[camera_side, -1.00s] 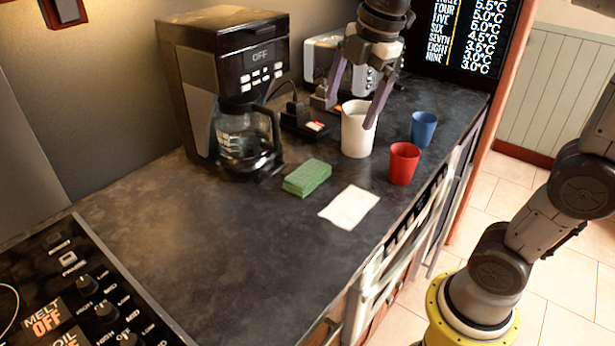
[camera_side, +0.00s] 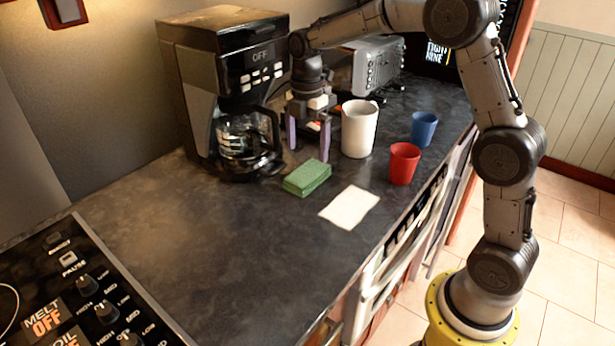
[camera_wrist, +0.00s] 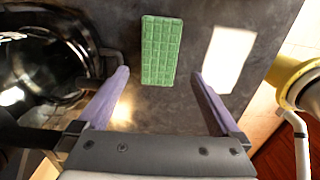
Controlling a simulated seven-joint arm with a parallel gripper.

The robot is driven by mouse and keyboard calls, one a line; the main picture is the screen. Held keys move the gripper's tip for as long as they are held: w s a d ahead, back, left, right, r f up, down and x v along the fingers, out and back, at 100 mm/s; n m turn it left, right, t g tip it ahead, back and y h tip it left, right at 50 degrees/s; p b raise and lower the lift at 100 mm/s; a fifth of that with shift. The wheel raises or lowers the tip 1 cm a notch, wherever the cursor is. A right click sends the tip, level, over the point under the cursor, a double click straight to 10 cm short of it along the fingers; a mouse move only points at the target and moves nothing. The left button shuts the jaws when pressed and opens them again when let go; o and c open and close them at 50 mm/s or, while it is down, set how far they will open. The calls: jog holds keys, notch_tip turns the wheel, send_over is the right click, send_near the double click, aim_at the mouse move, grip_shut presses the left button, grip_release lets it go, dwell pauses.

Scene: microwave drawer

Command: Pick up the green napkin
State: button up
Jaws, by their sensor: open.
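The green napkin (camera_side: 307,178) lies on the dark counter as a thick, folded, quilted block. It also shows in the wrist view (camera_wrist: 160,50), beyond my fingertips and roughly between them. My gripper (camera_side: 308,155) points down with its two purple fingers spread and nothing between them. In the side view it is above and just behind the napkin, near the coffee maker's carafe. The wrist view shows both fingers (camera_wrist: 162,75) wide apart and not touching the napkin.
The coffee maker (camera_side: 215,70) with its glass carafe (camera_side: 240,140) stands close at the left. A white pitcher (camera_side: 359,130), a red cup (camera_side: 404,163) and a blue cup (camera_side: 424,128) stand at the right. A white napkin (camera_side: 349,207) lies near the front edge.

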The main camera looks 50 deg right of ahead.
aim_at(306, 173)
jog(key=shift+w+a+f, duration=0.1)
jog(key=shift+a+f, duration=0.05)
jog(key=shift+f, duration=3.55)
jog(key=c, duration=1.2)
jog(key=shift+r, duration=0.15)
jog(key=shift+r, duration=0.65)
jog(key=s+r, duration=0.3)
jog(key=s, duration=0.1)
jog(key=s+a+r, duration=0.1)
jog(key=s+r, duration=0.3)
jog(key=s, duration=0.1)
jog(key=s+r, duration=0.4)
jog(key=s, duration=0.1)
jog(key=shift+a+r, duration=0.25)
jog(key=shift+a, duration=0.1)
